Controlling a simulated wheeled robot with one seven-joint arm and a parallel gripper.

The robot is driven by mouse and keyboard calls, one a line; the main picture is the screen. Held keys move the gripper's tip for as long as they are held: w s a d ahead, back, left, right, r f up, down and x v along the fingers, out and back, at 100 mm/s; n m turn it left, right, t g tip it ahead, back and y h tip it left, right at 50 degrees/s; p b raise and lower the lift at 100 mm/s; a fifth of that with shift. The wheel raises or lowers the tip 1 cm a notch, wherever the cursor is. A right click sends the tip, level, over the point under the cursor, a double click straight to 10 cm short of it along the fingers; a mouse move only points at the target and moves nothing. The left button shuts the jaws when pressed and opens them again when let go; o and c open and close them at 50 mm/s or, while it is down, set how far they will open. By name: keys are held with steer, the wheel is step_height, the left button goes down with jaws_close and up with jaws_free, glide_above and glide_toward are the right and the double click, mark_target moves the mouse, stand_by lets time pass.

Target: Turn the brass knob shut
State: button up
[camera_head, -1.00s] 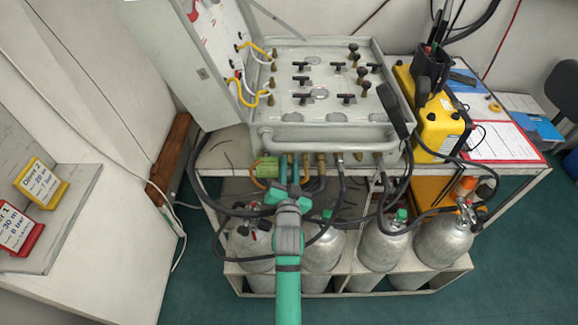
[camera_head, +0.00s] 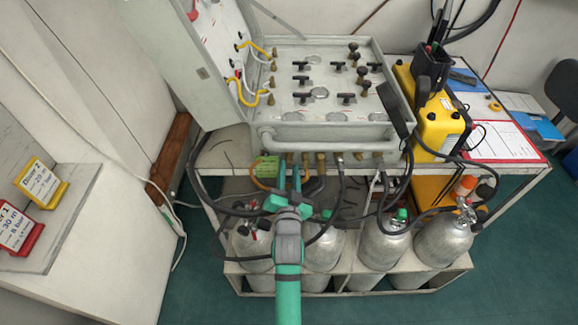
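Several small brass pieces show on the grey air panel (camera_head: 325,132). A column of brass fittings (camera_head: 271,83) runs up its left edge, some with yellow hoses. A row of brass fittings (camera_head: 321,160) sits under its front edge. Dark-topped knobs on brass stems (camera_head: 361,76) stand at its right. I cannot tell which one is the task's brass knob. My gripper (camera_head: 289,168) points at the left part of the front row. Its two teal fingers are apart, with a gap between them. I see nothing held, though contact at the tips is too small to tell.
A green block (camera_head: 265,169) is close left of my gripper. Black hoses (camera_head: 342,185) hang around it, and grey cylinders (camera_head: 381,245) stand below. The panel's front rail (camera_head: 325,145) lies just above the fingertips. A yellow case (camera_head: 438,125) is at right.

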steer(key=s, duration=0.8)
steer(key=shift+s, duration=0.25)
steer(key=s+f+n+g, duration=0.1)
steer(key=s+f+n, duration=0.1)
steer(key=s, duration=1.6)
steer(key=s+f+n+g, duration=0.1)
steer(key=s+f+n, duration=0.2)
steer(key=s, duration=1.6)
steer(key=shift+n, duration=0.3)
steer(key=shift+s, duration=0.1)
